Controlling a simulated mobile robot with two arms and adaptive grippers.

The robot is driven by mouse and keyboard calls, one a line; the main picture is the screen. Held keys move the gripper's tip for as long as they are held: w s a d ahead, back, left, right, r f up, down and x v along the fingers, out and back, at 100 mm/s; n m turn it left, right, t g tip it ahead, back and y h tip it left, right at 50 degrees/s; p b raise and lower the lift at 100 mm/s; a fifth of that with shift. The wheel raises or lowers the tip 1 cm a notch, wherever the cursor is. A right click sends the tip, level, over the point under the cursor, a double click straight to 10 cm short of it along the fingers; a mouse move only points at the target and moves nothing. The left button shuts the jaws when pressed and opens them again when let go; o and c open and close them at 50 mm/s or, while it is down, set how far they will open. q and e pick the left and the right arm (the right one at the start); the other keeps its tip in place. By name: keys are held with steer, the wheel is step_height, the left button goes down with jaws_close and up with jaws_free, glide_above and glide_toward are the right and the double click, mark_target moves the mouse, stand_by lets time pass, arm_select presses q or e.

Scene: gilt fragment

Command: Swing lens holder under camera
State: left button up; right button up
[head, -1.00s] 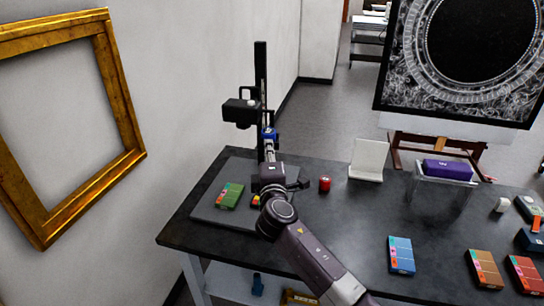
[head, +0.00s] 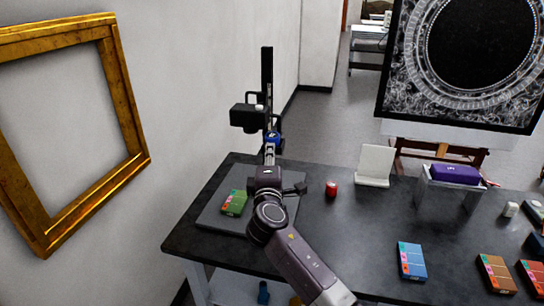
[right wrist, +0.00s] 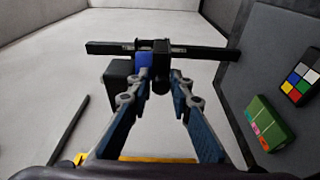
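The camera (head: 247,117) is a black box on the upright black column (head: 266,75) at the table's back left corner. A blue piece (head: 272,137) sits low on the column; I cannot tell if it belongs to the lens holder. My right gripper (head: 270,148) is raised in front of the column, below the camera. In the right wrist view, my right gripper (right wrist: 163,78) has its fingers apart, with a small black part (right wrist: 160,80) between or just beyond the tips. Contact is unclear. My left gripper is not in view.
A grey baseboard (head: 213,214) with a green card box (head: 233,203) lies left of my arm. A colour checker (right wrist: 300,78) shows in the right wrist view. A gilt frame (head: 130,110) hangs left.

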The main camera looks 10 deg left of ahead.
steer(key=shift+o, duration=1.2)
steer(key=shift+a, duration=0.15)
steer(key=shift+d, duration=0.2)
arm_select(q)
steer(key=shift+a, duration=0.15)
arm_select(e)
steer(key=s, duration=1.2)
steer(key=shift+d, duration=0.45)
